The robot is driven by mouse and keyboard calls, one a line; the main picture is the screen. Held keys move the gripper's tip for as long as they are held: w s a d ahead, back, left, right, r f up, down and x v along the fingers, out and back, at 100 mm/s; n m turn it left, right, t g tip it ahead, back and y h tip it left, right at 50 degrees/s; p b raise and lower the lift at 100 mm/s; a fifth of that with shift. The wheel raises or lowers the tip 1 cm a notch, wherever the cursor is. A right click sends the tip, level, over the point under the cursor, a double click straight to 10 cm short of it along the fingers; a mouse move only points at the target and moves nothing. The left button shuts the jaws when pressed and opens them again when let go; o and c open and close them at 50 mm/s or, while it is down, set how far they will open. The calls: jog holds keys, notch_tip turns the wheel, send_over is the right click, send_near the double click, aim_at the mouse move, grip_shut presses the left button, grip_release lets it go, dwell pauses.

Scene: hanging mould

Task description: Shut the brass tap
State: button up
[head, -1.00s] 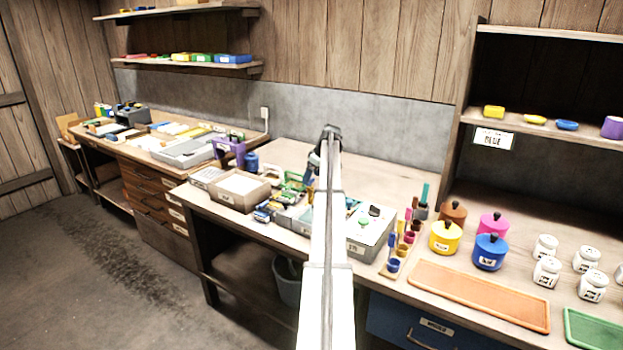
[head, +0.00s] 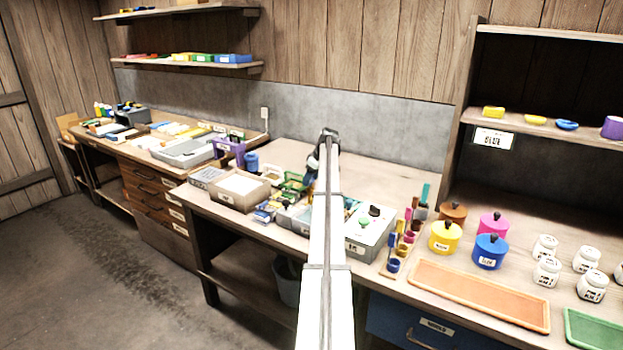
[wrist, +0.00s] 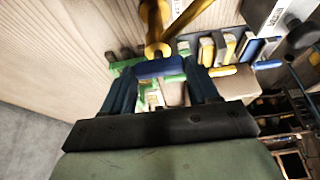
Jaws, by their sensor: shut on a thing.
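In the wrist view the brass tap (wrist: 155,22) shows at the top centre, a yellow metal body with a rounded end. A blue bar (wrist: 158,68), which looks like its lever, lies crosswise just below that end. My gripper (wrist: 162,69) has its two dark blue fingers on either side of the blue bar and is shut on it. The far part of the tap is cut off by the frame edge. In the head view my arm hides the tap and most of the gripper.
Green parts (wrist: 150,92) lie beyond the fingers, and a box with coloured bars (wrist: 232,80) is to their right. In the head view a grey box with knobs (head: 369,232) stands right of my arm. Bare bench (head: 390,180) lies behind it.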

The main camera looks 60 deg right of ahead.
jog(key=shift+c, duration=1.2)
jog(key=m, duration=0.2)
jog(key=m+h, duration=0.1)
jog(key=shift+a+m, duration=0.2)
jog(key=shift+m, duration=0.2)
jog(key=m+g+h, duration=0.1)
jog(key=m+h, duration=0.1)
jog(key=m, duration=0.2)
jog(key=shift+m, duration=0.3)
jog(key=m+g, duration=0.1)
jog(key=m, duration=0.1)
jog(key=m+h, duration=0.1)
jog(key=m, duration=0.2)
jog(key=shift+w+a+g, duration=0.1)
jog(key=shift+w+g, duration=0.1)
jog(key=shift+g, duration=0.2)
jog(key=shift+w+m+g, duration=0.1)
jog(key=shift+m+g, duration=0.7)
jog(key=shift+m, duration=1.5)
